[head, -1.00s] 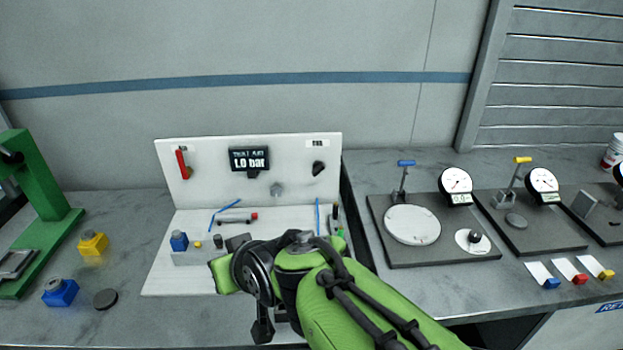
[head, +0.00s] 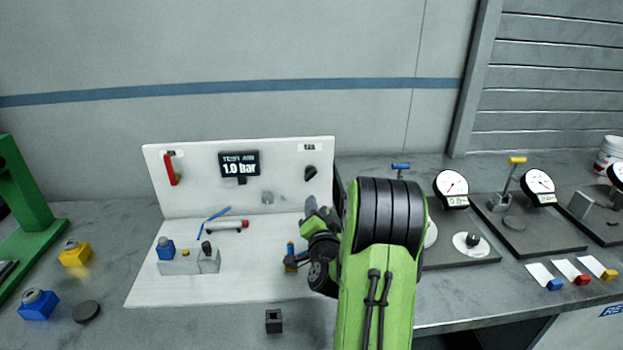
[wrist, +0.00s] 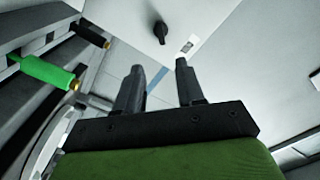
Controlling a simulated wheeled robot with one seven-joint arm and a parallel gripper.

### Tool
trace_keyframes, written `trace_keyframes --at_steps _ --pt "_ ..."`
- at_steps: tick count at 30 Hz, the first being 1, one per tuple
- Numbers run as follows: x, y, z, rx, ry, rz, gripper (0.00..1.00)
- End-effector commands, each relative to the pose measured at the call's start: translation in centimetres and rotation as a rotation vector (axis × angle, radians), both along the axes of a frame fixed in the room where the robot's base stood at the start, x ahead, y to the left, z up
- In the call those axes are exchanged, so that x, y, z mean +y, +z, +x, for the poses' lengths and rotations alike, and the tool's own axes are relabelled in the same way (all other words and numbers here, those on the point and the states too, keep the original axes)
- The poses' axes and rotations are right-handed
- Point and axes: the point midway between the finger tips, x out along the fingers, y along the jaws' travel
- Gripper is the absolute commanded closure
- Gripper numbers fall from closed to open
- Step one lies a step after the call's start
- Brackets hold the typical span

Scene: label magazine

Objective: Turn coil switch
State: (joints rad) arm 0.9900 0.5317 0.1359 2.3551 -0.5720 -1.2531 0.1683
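The black rotary knob (head: 310,173) sits at the upper right of the upright white panel (head: 200,195), under a small label (head: 309,147). In the wrist view the knob (wrist: 160,32) shows beyond my fingers, beside its label (wrist: 188,46). My gripper (head: 311,206) is in front of the panel, below the knob and apart from it. In the wrist view my gripper (wrist: 158,72) has its two fingers spread with nothing between them. My arm hides the lower right part of the panel and its base in the head view.
A red lever (head: 170,170) and a display (head: 239,164) reading 1.0 bar are on the panel. Blue and clear parts stand on the white base (head: 150,288). In the wrist view a green-handled part (wrist: 45,70) is at left. Dial gauges (head: 451,187) stand right.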

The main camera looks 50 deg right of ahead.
Motion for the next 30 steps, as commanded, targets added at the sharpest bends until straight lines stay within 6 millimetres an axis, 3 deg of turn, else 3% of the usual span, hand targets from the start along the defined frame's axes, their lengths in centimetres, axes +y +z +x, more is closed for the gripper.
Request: trace_keyframes --at_steps 3,18,30 --pt "-1.4 0.9 1.8 0.002 0.002 0.001 0.62" --pt "-8.0 0.3 9.7 0.0 0.002 -0.001 0.62" --pt "-8.9 0.2 10.7 0.003 0.003 -0.001 0.63"
